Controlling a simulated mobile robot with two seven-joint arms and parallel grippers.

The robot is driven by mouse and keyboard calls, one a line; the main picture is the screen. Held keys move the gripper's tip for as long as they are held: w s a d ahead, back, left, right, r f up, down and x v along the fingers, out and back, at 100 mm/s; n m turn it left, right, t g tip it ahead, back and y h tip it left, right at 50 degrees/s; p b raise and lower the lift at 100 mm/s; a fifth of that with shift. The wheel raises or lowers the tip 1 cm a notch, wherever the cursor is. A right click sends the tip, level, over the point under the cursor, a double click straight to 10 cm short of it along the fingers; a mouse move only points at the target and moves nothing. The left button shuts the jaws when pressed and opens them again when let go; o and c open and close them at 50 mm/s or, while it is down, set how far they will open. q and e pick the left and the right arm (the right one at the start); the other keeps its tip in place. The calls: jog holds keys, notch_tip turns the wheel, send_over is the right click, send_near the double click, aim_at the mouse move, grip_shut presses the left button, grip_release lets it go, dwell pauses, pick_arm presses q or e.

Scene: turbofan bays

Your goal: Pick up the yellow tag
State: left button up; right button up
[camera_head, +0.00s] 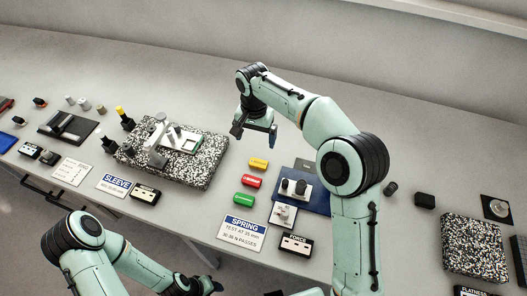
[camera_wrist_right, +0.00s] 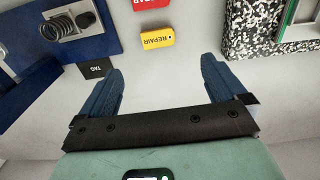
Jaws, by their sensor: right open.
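The yellow tag (camera_head: 258,164), marked REPAIR, lies flat on the grey bench, at the far end of a column with a red tag (camera_head: 251,181) and a green tag (camera_head: 244,199). In the right wrist view the yellow tag (camera_wrist_right: 157,38) sits ahead of my open fingers, roughly centred between them and apart from both. My right gripper (camera_head: 256,133) is open and empty, above the bench and beyond the tag in the head view; its fingers also show in the wrist view (camera_wrist_right: 163,72). My left gripper (camera_head: 206,286) shows only partly at the bottom edge, its fingers unclear.
A speckled stone plate (camera_head: 200,180) with a fixture stands left of the tags. A blue mat (camera_head: 316,198) with small parts lies to their right, partly behind my right arm. A black TAG block (camera_wrist_right: 95,68) is near one finger. Bare bench lies beyond the tags.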

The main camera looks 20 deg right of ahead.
jog(key=b, duration=0.1)
send_over(258, 163)
jog(key=f, duration=0.7)
jog(key=shift+s+a, duration=0.25)
jog(key=shift+a, duration=0.05)
jog(key=shift+w+d+f, duration=0.15)
jog(key=shift+f, duration=1.4)
jog(key=shift+w+d+f, duration=0.1)
jog(key=shift+d+f, duration=0.05)
jog(key=shift+f, duration=1.4)
pick_arm(q)
jog(key=shift+s+f, duration=0.65)
jog(key=shift+f, duration=0.1)
pick_arm(e)
jog(key=c, duration=1.1)
